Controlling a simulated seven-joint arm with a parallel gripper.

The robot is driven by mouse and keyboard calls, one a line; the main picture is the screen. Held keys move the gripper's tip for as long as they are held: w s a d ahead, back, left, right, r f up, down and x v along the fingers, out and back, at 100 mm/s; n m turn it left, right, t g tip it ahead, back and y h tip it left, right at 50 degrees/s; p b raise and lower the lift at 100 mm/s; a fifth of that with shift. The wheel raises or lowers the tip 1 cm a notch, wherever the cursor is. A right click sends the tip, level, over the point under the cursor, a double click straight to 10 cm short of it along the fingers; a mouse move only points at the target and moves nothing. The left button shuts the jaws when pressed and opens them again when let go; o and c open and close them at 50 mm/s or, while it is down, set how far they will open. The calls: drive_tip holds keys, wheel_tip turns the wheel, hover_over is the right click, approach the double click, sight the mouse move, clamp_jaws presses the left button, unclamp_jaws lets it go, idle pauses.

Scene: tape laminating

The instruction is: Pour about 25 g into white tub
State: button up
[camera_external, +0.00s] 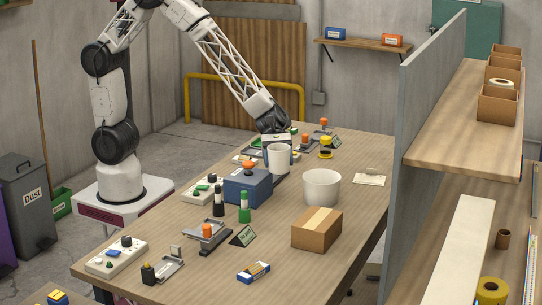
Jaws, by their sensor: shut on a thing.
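The white tub (322,187) is a wide open round container standing on the table right of the middle. My gripper (277,143) is over the table, left of and behind the tub. It is shut on a smaller white cup (279,158), which looks upright. The cup is apart from the tub. The finger contact is partly hidden, and I cannot see what is inside the cup or the tub. I cannot tell whether the cup touches the table.
A blue box (246,187) with an orange knob stands left of the cup. A cardboard box (317,229) stands in front of the tub. Bottles, including a green one (244,207), stand nearby. A grey partition (426,130) rises at the table's right. The table's front right is clear.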

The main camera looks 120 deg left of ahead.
drive_tip(key=shift+r, duration=0.1)
drive_tip(key=shift+r, duration=3.4)
drive_tip(key=shift+w, duration=0.15)
drive_tip(key=w+a+r+n+t+y, duration=0.1)
drive_tip(key=w+a+n+t+y, duration=0.1)
drive_tip(key=w+n+y, duration=0.3)
drive_tip(key=w+a+r+n+t+y, duration=0.2)
drive_tip(key=w+n+t+y, duration=0.2)
drive_tip(key=w, duration=0.5)
drive_tip(key=shift+r+n+t+y, duration=0.15)
drive_tip(key=shift+n+t+y, duration=0.15)
drive_tip(key=shift+n+y, duration=0.7)
drive_tip(key=shift+n+y, duration=0.3)
drive_tip(key=shift+n, duration=0.1)
drive_tip(key=shift+r, duration=0.1)
